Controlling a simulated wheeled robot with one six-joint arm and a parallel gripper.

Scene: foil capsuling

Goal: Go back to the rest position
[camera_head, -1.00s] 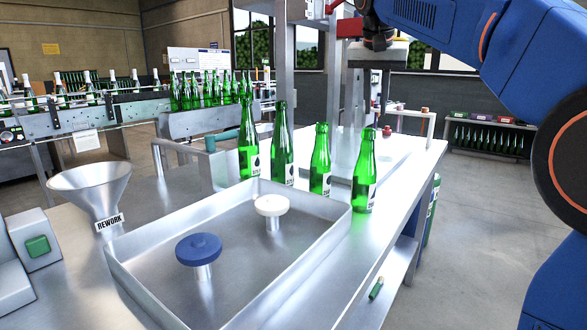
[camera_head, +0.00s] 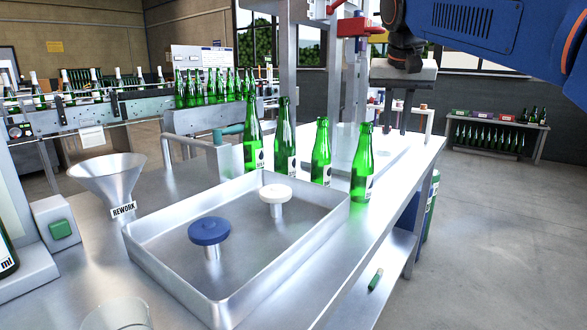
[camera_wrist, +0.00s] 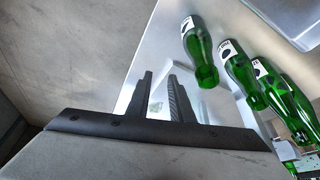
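My gripper (camera_head: 396,130) hangs fingers-down beyond the right end of the bottle row, above the far right part of the steel bench (camera_head: 330,245). In the wrist view its two dark fingers (camera_wrist: 160,75) stand apart with nothing between them. Several of these bottles also show in the wrist view (camera_wrist: 200,55), to the right of the fingers.
A shallow steel tray (camera_head: 165,275) holds a blue-topped post (camera_head: 209,232) and a white-topped post (camera_head: 275,195). A REWORK funnel (camera_head: 105,180) and green-button box (camera_head: 60,230) stand left. A red-handled press frame (camera_head: 352,27) rises behind. Open floor (camera_head: 490,230) lies right.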

